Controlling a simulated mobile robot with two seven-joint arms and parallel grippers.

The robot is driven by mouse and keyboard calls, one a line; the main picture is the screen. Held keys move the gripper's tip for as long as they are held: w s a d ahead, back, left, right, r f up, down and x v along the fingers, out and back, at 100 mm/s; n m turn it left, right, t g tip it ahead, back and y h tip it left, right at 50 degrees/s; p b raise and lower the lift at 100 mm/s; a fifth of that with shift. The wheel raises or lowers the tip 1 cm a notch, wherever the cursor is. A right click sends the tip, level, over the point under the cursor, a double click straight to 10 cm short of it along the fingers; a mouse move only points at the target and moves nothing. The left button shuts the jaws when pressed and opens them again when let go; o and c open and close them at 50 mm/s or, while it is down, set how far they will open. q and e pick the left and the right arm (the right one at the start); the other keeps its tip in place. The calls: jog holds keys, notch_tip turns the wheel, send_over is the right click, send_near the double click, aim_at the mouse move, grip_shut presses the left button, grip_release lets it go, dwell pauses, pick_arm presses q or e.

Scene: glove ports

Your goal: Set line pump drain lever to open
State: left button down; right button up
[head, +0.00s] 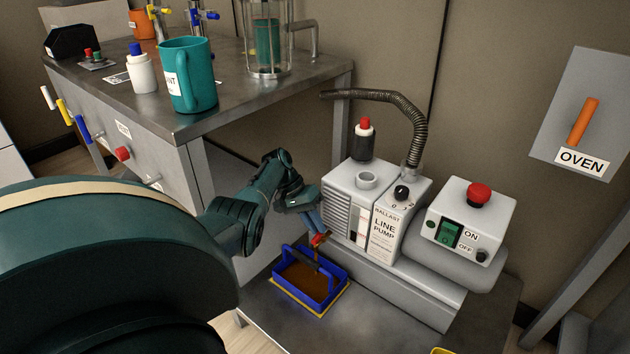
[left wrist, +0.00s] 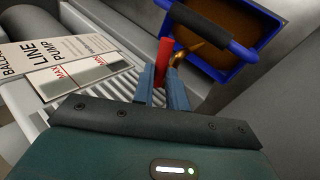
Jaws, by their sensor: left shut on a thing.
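The line pump (head: 383,228) is a pale grey unit with ribbed side, a sight glass and a "LINE PUMP" label; the label (left wrist: 60,55) also shows in the left wrist view. Its red drain lever (head: 319,239) is low on the side facing my arm, and it also shows in the left wrist view (left wrist: 163,58) beside a brass-coloured fitting (left wrist: 186,52). My left gripper (head: 313,222) is shut on the red lever, its blue-grey fingertips (left wrist: 160,85) around the near end. The fingers partly hide the lever and fitting. My right gripper is not in view.
A blue tray (head: 274,276) with brown contents and a handle sits below the drain. A control box (head: 470,222) with a red button and a corrugated hose (head: 420,115) are near the pump. A metal bench (head: 230,120) with a teal mug (head: 192,78) stands at left.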

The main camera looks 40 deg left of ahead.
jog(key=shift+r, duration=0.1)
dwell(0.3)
pick_arm(q)
jog(key=c, duration=1.4)
grip_release()
